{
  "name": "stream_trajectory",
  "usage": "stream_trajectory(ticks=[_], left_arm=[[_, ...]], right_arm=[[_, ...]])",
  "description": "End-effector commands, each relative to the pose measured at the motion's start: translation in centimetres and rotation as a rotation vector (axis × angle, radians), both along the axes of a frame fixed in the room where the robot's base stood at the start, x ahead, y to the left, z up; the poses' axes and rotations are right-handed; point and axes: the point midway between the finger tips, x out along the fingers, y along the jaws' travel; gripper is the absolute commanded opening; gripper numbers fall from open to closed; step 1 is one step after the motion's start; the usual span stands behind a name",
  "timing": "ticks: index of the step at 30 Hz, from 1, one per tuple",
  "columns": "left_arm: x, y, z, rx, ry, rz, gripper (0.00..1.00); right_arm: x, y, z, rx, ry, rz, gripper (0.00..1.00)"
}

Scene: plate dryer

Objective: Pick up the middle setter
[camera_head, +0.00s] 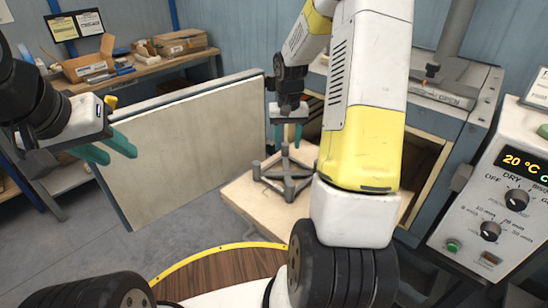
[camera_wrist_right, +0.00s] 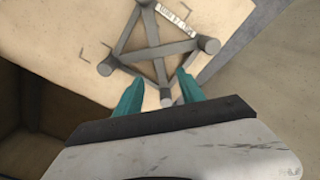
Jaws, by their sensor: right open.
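The setter also shows in the right wrist view (camera_wrist_right: 160,48). My right gripper (camera_head: 287,137) is above the setter, its teal fingers pointing down, open and empty. In the right wrist view its fingertips (camera_wrist_right: 159,82) are spread on either side of a near post, apparently above it. My left gripper (camera_head: 121,156) is open and empty at the left, away from the setter. My right arm hides part of the dryer.
The dryer's open door (camera_head: 190,145) stands between my left gripper and the setter. A control panel (camera_head: 495,195) reading 20 °C is at the right. A workbench (camera_head: 140,70) with boxes is at the back left. A round wooden table (camera_head: 215,278) is in front.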

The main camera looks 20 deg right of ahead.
Motion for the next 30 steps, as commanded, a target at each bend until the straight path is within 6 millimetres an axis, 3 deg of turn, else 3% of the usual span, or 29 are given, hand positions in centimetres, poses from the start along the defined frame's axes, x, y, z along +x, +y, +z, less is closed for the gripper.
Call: stream_trajectory(ticks=[3, 21, 30], left_arm=[[0.0, 0.0, 0.0, 0.000, 0.000, 0.000, 0.36], [0.0, 0.0, 0.0, 0.000, 0.000, 0.000, 0.36], [0.0, 0.0, 0.0, 0.000, 0.000, 0.000, 0.36]], right_arm=[[0.7, -0.6, -2.5, 0.006, 0.028, -0.018, 0.46], [0.6, -0.5, -10.0, 0.009, 0.041, -0.023, 0.46], [0.6, -0.5, -11.1, 0.008, 0.037, -0.023, 0.46]])
